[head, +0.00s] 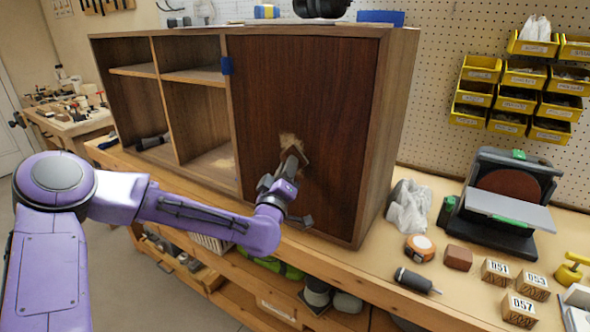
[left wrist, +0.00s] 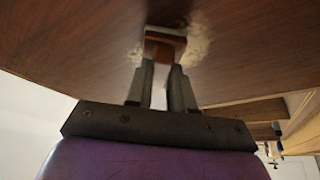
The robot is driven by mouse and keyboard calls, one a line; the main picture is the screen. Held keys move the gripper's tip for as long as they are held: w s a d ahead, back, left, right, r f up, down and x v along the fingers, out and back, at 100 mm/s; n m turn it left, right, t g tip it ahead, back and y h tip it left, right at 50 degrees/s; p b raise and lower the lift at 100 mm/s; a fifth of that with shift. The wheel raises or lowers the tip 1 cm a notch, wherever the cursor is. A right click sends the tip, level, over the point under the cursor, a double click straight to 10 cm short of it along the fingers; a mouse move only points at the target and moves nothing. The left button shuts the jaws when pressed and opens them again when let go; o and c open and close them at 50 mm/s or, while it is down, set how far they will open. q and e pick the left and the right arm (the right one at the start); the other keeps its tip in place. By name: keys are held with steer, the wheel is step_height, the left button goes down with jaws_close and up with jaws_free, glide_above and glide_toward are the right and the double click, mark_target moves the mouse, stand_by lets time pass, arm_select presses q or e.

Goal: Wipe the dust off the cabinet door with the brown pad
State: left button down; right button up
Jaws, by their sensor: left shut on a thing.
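The dark brown cabinet door (head: 305,95) is shut and fills the right part of the wooden cabinet. A pale tan dust patch (head: 288,139) is on its lower middle. The brown pad (head: 300,155) is at the door, over the patch's lower right part. My left gripper (head: 290,172) is shut on the pad. In the left wrist view the fingers grip the brown pad (left wrist: 165,42), which looks to be against the door, with pale dust (left wrist: 198,47) showing on both sides. The pad hides some of the dust. My right gripper is out of view.
Open shelves (head: 180,75) are left of the door, with a blue piece (head: 226,66) at its upper left edge.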

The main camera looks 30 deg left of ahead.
arm_select(q)
steer(key=shift+w+a+r+p, duration=0.1)
steer(key=shift+a+r+p, duration=0.25)
steer(key=shift+a, duration=0.3)
steer(key=shift+a+r+p, duration=0.15)
steer(key=shift+a+r, duration=0.25)
steer(key=shift+a, duration=0.2)
steer(key=shift+d, duration=0.55)
steer(key=d+b, duration=0.1)
steer(key=d, duration=0.2)
steer(key=shift+r, duration=0.1)
steer(key=a+r+p, duration=0.1)
steer(key=a, duration=0.6)
steer(key=shift+r, duration=0.4)
stand_by(1.0)
